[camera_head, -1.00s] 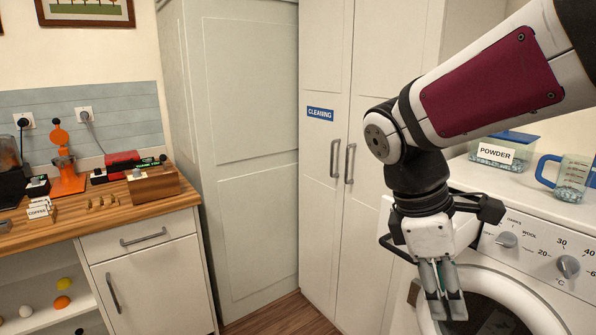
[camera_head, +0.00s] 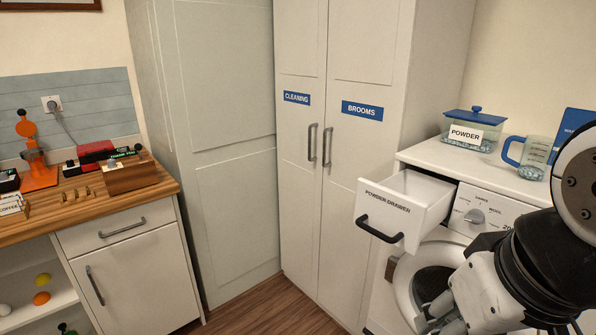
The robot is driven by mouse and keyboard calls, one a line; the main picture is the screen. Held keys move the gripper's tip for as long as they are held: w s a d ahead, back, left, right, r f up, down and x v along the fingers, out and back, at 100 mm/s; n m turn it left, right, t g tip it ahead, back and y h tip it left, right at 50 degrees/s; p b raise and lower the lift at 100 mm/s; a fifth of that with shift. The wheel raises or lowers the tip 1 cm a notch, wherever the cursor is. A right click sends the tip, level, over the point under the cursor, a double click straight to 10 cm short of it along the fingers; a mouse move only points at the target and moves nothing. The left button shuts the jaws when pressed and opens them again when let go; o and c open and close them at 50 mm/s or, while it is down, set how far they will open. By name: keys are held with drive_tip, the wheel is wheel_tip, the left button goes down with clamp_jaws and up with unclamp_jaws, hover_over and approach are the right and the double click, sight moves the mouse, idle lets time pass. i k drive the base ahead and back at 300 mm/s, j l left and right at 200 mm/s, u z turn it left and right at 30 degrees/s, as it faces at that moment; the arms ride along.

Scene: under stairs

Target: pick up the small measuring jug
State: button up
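The small measuring jug (camera_head: 530,155) is clear with a blue handle on its left side. It stands upright on top of the white washing machine (camera_head: 470,168), with something pale blue in its bottom. My gripper (camera_head: 432,318) is at the lower right, in front of the machine's round door and well below the jug. It points down and left and touches no jug. The fingers look close together, but their tips are small and partly lost against the door, so I cannot tell the opening.
A powder box (camera_head: 470,130) with a blue lid stands left of the jug. A blue package (camera_head: 572,128) is to its right. The powder drawer (camera_head: 405,207) sticks out open from the machine. Tall cupboards (camera_head: 340,180) and a wooden counter (camera_head: 80,205) stand left; floor between is clear.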

sight(538, 153)
drive_tip(key=k+l+z, duration=0.1)
drive_tip(key=z, duration=0.3)
drive_tip(key=l+z, duration=0.25)
drive_tip(key=z, duration=0.15)
